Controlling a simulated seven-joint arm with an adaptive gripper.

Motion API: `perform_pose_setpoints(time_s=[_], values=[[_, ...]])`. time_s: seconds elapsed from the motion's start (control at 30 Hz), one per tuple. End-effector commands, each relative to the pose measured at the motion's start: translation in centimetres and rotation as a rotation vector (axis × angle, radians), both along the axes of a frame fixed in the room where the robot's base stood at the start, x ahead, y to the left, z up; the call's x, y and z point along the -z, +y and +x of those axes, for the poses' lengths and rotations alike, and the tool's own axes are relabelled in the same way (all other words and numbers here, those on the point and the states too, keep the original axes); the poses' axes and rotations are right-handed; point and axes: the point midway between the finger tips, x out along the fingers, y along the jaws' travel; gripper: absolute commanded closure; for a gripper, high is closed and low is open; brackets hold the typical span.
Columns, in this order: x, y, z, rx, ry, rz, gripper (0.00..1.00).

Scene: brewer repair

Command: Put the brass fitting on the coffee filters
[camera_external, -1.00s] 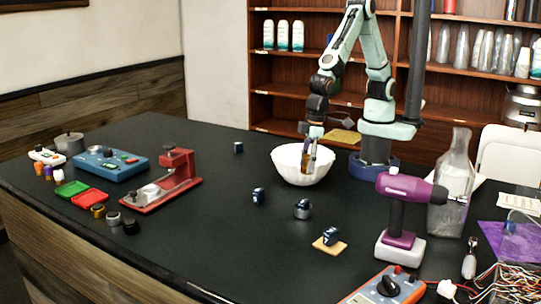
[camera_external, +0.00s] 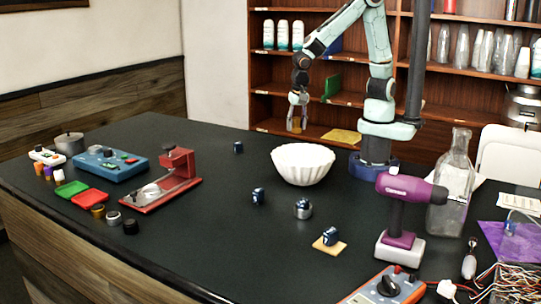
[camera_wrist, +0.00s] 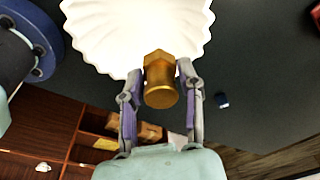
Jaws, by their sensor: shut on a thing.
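The brass fitting (camera_wrist: 160,82) is a gold-coloured piece with a hex end and a round end. My gripper (camera_wrist: 161,90) is shut on it, one finger on each side. In the external view my gripper (camera_external: 297,118) is raised above table height, behind and just left of the filters' rim, with the fitting (camera_external: 296,125) small between its fingers. The coffee filters (camera_external: 303,165) are a white fluted stack shaped like a bowl, standing on the black table. They also show at the top of the wrist view (camera_wrist: 135,30), where the fitting overlaps their near edge in the picture.
Small dark blue parts (camera_external: 258,196) lie on the table near the filters. A purple drill (camera_external: 402,205) and a glass bottle (camera_external: 455,175) stand to the right. A red stand (camera_external: 172,178) is at left. Wooden shelves (camera_external: 275,80) rise behind.

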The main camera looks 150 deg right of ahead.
Motion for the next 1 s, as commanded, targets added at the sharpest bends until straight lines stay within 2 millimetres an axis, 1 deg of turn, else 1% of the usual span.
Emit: perform_pose_setpoints(time_s=[0.03, 0.1, 0.17, 0.3, 0.47, 0.6, 0.67, 1.0], values=[[-0.3, -0.4, -0.7, 0.029, -0.002, -0.001, 1.00], [-0.6, -0.8, -1.4, 0.061, -0.001, -0.001, 1.00], [-0.3, -1.1, -1.8, 0.076, 0.003, -0.001, 1.00], [1.9, -1.1, -1.7, 0.075, 0.007, 0.000, 1.00], [3.9, -1.1, -1.6, 0.072, 0.004, -0.001, 1.00], [6.0, -1.1, -1.6, 0.071, 0.007, -0.001, 1.00], [6.6, -1.1, -1.6, 0.071, 0.004, -0.001, 1.00], [6.9, -1.1, -1.5, 0.070, 0.000, -0.002, 1.00]])
